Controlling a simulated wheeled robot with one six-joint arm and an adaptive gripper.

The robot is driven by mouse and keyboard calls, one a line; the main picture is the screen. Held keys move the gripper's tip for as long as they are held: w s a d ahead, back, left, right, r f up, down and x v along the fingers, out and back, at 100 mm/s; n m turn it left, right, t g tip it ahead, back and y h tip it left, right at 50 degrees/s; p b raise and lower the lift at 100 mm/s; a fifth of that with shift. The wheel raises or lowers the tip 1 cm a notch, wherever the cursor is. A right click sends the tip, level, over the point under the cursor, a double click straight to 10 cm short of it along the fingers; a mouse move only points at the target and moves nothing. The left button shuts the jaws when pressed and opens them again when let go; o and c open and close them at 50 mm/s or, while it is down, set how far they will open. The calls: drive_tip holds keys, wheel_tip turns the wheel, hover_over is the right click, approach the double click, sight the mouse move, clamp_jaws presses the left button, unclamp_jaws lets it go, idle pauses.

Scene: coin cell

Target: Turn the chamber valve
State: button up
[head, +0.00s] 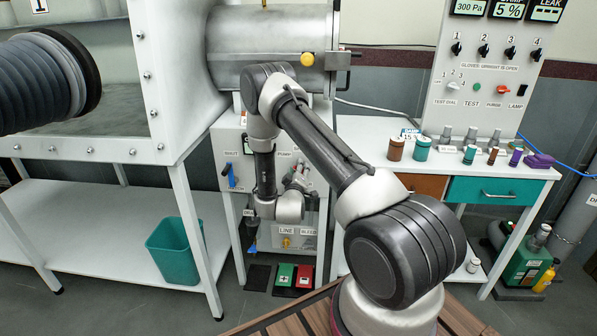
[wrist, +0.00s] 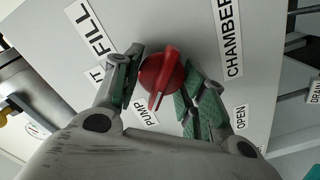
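The red valve knob (wrist: 163,72) sits on a pale panel in the wrist view. Its raised bar is tilted, and the end with the white mark points down toward the PUMP label (wrist: 149,116). The CHAMBER label (wrist: 231,38) is to the right of the knob and the FILL label (wrist: 103,16) is at upper left. My gripper (wrist: 162,68) is open, with one green-padded finger on each side of the knob. I cannot tell whether either pad touches it. In the head view my gripper (head: 298,178) is at the cabinet front, and the knob cannot be made out there.
The valve cabinet (head: 228,145) stands below a metal cylinder (head: 235,45). A blue-handled lever (head: 231,176) is on its left. Green and red pedals (head: 285,275) lie on the floor before it. A bench with a teal drawer (head: 495,190) and several small jars stands to the right.

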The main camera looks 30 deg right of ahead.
drive_tip(key=shift+o, duration=1.4)
drive_tip(key=v, duration=1.2)
